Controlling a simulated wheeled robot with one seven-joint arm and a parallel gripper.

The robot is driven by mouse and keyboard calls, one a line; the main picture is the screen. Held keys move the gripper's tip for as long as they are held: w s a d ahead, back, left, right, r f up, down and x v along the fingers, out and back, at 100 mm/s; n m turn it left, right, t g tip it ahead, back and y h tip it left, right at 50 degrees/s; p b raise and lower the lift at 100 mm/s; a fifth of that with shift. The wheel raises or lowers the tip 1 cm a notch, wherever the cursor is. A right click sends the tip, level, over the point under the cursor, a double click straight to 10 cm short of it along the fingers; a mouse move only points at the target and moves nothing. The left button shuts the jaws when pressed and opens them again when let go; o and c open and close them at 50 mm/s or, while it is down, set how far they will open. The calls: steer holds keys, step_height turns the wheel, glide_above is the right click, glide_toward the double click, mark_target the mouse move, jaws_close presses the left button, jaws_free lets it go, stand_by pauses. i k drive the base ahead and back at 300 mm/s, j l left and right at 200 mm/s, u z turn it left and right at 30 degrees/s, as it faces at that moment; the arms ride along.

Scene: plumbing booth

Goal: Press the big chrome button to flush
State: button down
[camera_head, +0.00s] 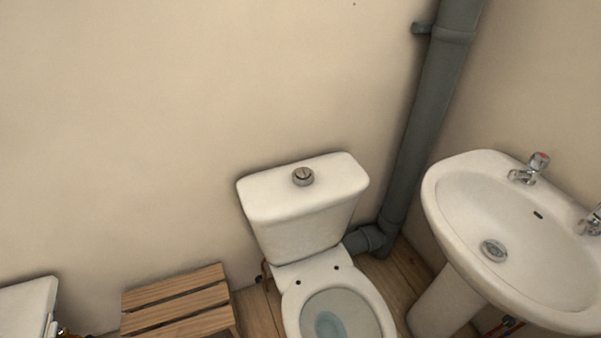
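The chrome flush button (303,176) is a round raised knob, split by a line, on top of the white cistern lid (340,180). It stands near the middle of the head view with nothing in front of it. The white toilet bowl (365,312) is open below the cistern, with its seat ring showing and bluish water inside. My gripper is not in this view, so its place relative to the button cannot be seen.
A white pedestal sink (450,210) with chrome taps (527,172) stands at right. A grey pipe (420,120) runs up the wall behind the cistern's right side. A wooden slatted stool (180,301) stands at left. A white fixture (27,308) is at far left.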

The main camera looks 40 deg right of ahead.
mark_target(299, 173)
steer(key=z, duration=0.3)
steer(key=i+j+z, duration=0.1)
steer(key=z, duration=0.3)
steer(key=i+j+z, duration=0.1)
steer(key=j+z, duration=0.5)
steer(key=z, duration=0.15)
steer(key=i+j+z, duration=0.1)
steer(key=j, duration=0.6)
steer(key=j+z, duration=0.1)
steer(key=j, duration=0.65)
